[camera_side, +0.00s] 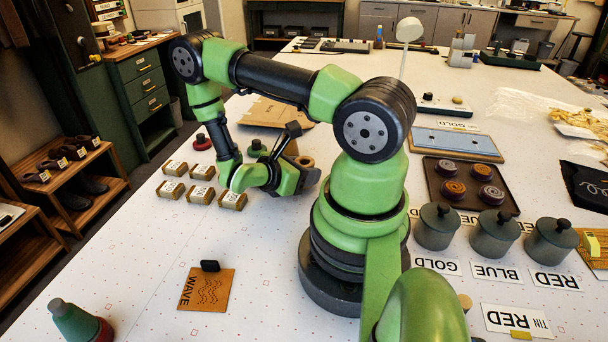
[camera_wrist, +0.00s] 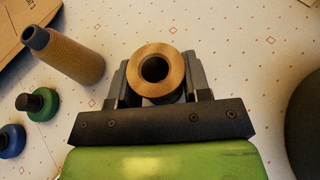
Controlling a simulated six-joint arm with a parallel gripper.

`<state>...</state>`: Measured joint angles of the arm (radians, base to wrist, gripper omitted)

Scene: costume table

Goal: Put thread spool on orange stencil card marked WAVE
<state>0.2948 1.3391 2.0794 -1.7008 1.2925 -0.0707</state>
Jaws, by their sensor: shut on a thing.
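The thread spool (camera_wrist: 140,83), tan with a dark round hole in its end, sits between the two fingers of my gripper (camera_wrist: 155,85) in the wrist view. My gripper is shut on it. In the side view the spool's tan end (camera_side: 305,161) shows just past my gripper (camera_side: 296,174), low near the table; I cannot tell whether it touches the table. The orange stencil card marked WAVE (camera_side: 192,302) lies flat at the front left of the table, well apart from my gripper.
Small labelled boxes (camera_side: 202,173) stand in rows left of my gripper. A tan bottle with a dark neck (camera_wrist: 75,60) and green (camera_wrist: 42,104) and blue (camera_wrist: 11,140) knobbed pieces are near the spool. Table between boxes and card is clear.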

